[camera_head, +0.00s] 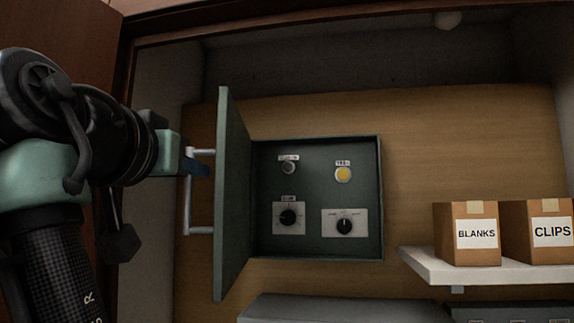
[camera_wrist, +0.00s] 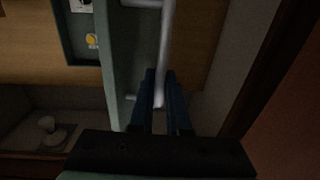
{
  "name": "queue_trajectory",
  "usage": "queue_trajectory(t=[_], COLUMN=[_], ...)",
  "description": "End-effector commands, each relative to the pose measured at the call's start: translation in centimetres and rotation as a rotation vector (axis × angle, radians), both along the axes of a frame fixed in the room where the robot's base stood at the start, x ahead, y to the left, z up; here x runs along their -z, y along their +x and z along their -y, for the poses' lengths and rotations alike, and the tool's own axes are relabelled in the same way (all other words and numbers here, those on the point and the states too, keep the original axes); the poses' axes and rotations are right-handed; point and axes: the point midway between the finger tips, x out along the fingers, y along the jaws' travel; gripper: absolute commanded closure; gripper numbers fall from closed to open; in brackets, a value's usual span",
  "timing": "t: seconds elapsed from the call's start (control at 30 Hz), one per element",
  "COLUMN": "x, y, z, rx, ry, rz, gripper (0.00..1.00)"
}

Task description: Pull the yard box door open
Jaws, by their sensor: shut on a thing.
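The yard box (camera_head: 318,197) is a dark green box on the wooden back panel. Its green door (camera_head: 234,195) is swung well open toward the left, so the inside shows. A pale bar handle (camera_head: 187,215) stands on the door's outer face. My gripper (camera_head: 198,168) is shut on the upper part of this handle. In the wrist view my gripper's blue fingers (camera_wrist: 159,95) close around the handle bar (camera_wrist: 166,50), and the door (camera_wrist: 112,60) shows edge-on beside it. Inside the box are a yellow button, a small switch and two dark knobs.
A white shelf (camera_head: 490,268) at the right holds boxes labelled BLANKS (camera_head: 476,234) and CLIPS (camera_head: 552,233). Grey cases (camera_head: 340,308) lie below the yard box. A dark brown frame (camera_head: 128,70) stands close beside my arm at the left.

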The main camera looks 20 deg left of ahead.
Motion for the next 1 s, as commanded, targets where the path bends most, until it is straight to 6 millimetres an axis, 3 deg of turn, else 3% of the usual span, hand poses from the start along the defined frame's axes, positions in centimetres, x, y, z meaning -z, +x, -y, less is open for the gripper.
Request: queue_trajectory(t=[0.13, 0.33, 0.93, 0.97, 1.0], x=[-0.4, -0.4, -0.3, -0.3, -0.3], y=[-0.4, -0.4, -0.3, -0.3, -0.3], z=[-2.4, -4.2, -4.9, -4.9, -4.9], rx=[0.011, 0.092, 0.131, 0.131, 0.131], ry=[0.0, 0.001, 0.003, 0.003, 0.003], rz=[0.006, 0.007, 0.008, 0.008, 0.007], gripper=[1.0, 1.0, 1.0, 0.8, 0.73])
